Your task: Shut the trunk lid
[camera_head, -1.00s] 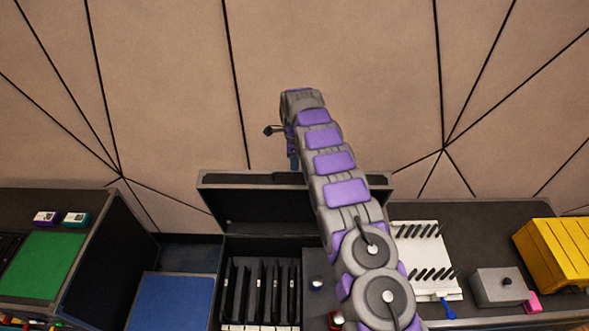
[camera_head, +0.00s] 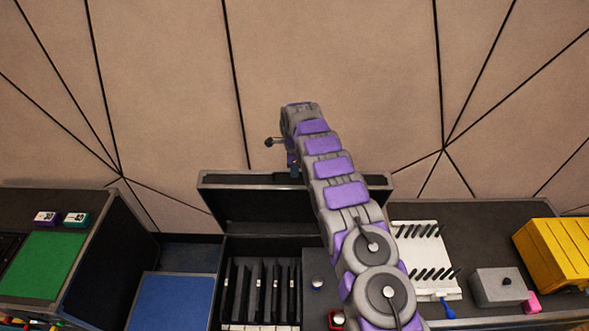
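The trunk lid (camera_head: 262,208) stands open at the back of the dark trunk, its black inner face towards me and its grey top edge high. The trunk's compartment (camera_head: 262,286) below holds several dark upright slats. My arm reaches over the right part of the trunk and hides part of the lid. My gripper (camera_head: 292,168) is at the top edge of the lid, near its middle; it is small and mostly hidden by my arm. I cannot tell whether it touches the lid or whether its fingers are open.
A blue panel (camera_head: 172,301) and a case with a green mat (camera_head: 42,264) are on the left. On the right are a white slotted rack (camera_head: 425,259), a grey box (camera_head: 499,287) and a yellow crate (camera_head: 556,256). A tan panelled wall rises behind.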

